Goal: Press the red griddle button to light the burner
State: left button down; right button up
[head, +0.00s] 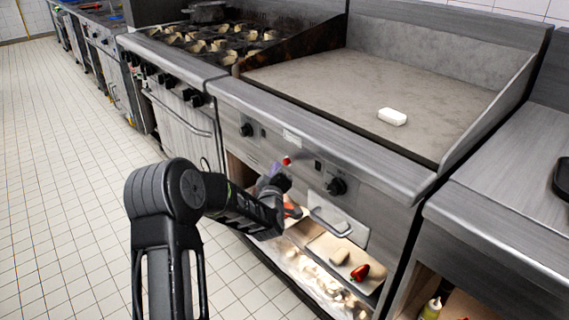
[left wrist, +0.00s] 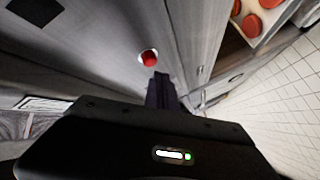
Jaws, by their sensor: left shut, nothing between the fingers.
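The red griddle button (head: 286,160) is a small red knob on the steel front panel of the griddle, between two black knobs. It also shows in the left wrist view (left wrist: 149,58), just beyond my fingertips. My left gripper (head: 274,170) is shut and empty, its tips just below and left of the button in the head view. In the left wrist view the shut fingers (left wrist: 161,84) point toward the panel, a little right of and below the button. I cannot tell whether they touch it. My right gripper is in neither view.
A white block (head: 392,117) lies on the flat griddle plate (head: 330,80). A black knob (head: 337,187) and a drawer handle (head: 330,224) are right of the button. Below, an open shelf holds a red pepper (head: 360,272). The tiled floor at left is clear.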

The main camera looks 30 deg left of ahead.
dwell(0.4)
pick_arm(q)
jog(key=shift+w+d+b, duration=0.15)
jog(key=shift+w+b, duration=0.25)
jog(key=shift+w+d+b, duration=0.15)
jog(key=shift+w+b, duration=0.15)
jog(key=shift+w, duration=0.2)
dwell(0.6)
jog(key=shift+s, duration=0.1)
jog(key=shift+s+a+b, duration=0.25)
jog(key=shift+s+b, duration=0.1)
jog(key=shift+s, duration=0.4)
